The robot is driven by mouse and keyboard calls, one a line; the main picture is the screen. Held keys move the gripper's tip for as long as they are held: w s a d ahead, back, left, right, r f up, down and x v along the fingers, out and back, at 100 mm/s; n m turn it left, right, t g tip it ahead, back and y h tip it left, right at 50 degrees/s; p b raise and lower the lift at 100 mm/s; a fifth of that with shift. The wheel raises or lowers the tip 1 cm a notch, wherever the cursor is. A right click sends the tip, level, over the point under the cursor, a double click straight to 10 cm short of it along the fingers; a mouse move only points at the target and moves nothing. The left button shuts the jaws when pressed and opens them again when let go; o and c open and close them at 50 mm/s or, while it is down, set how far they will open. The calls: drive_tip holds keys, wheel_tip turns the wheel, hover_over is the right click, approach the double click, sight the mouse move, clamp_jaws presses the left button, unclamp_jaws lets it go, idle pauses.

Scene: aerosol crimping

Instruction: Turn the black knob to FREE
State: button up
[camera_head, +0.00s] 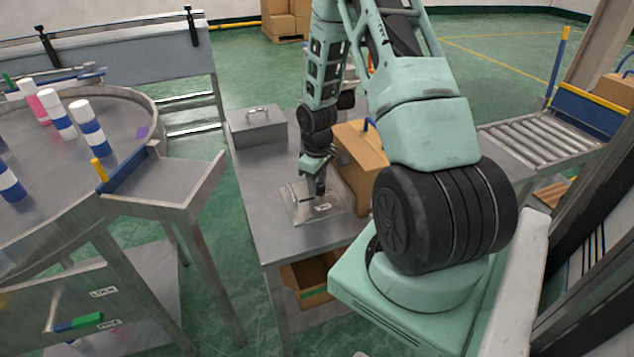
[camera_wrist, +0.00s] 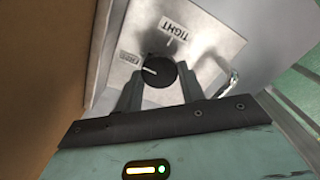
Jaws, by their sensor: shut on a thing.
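The black knob (camera_wrist: 161,73) sits on a pale metal plate (camera_wrist: 205,65) in the wrist view. My gripper (camera_wrist: 160,84) is shut on the knob, one finger on each side. A white pointer line on the knob points left, toward the label that appears to read FREE (camera_wrist: 130,58). The TIGHT label (camera_wrist: 174,31) is above the knob, with a tick mark below it. In the head view, the plate (camera_head: 296,211) lies on the grey table, and my gripper (camera_head: 318,190) reaches down onto it, hiding the knob.
A cardboard box (camera_head: 352,152) stands close to the right of my gripper on the grey table (camera_head: 262,185). A grey lidded metal box (camera_head: 257,127) is at the table's back left. A round table (camera_head: 105,128) with several bottles stands at left. A roller conveyor (camera_head: 540,137) is at right.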

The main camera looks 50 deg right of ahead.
drive_tip(key=o, duration=1)
wheel_tip(320, 180, up, 18)
drive_tip(key=shift+f, duration=0.25)
